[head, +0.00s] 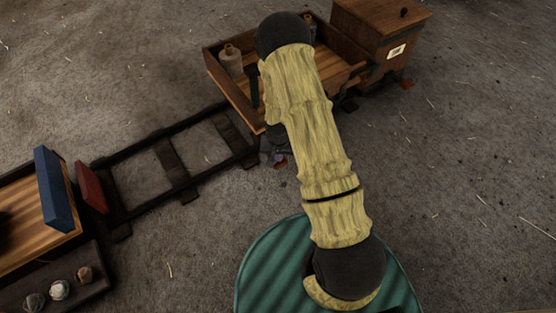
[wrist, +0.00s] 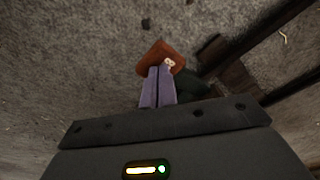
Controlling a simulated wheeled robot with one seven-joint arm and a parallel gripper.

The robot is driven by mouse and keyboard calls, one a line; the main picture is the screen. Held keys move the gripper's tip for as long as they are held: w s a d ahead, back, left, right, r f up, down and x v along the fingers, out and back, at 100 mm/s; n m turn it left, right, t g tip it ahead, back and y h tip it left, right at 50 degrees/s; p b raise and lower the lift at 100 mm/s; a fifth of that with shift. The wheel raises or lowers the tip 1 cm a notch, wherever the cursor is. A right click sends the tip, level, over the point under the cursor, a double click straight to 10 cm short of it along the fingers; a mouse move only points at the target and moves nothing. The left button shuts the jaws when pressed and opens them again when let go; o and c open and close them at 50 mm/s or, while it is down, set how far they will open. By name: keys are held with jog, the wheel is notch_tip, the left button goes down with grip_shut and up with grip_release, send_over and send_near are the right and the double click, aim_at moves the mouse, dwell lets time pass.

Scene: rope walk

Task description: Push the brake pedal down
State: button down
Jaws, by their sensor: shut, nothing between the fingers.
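The brake pedal (wrist: 152,52) is a rust-red plate with a small pale mark, in the upper middle of the wrist view. My gripper (wrist: 159,70) is shut and empty, its two purple fingers side by side. The fingertips overlap the pedal's near edge in the picture; I cannot tell whether they touch it or hover above. In the head view only a small red bit, seemingly the pedal (head: 281,162), shows beside my arm. My gripper is mostly hidden there behind the arm.
A wooden cart (head: 228,84) with jugs and a box (head: 378,40) stands at the top. Rails (head: 172,165) run from it to the lower left, towards a wooden bench (head: 35,240) with blue and red plates. Open ground lies to the right.

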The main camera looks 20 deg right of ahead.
jog(key=shift+f+b, duration=0.8)
jog(key=shift+f, duration=1.25)
jog(key=s, duration=0.1)
jog(key=s+p, duration=0.1)
jog(key=s+a+r+p, duration=0.1)
notch_tip(320, 180, up, 17)
jog(key=s+p, duration=0.1)
jog(key=p, duration=0.8)
jog(key=shift+s+a+r+p, duration=0.15)
jog(key=shift+s+a+p, duration=0.1)
jog(key=shift+s+p, duration=0.1)
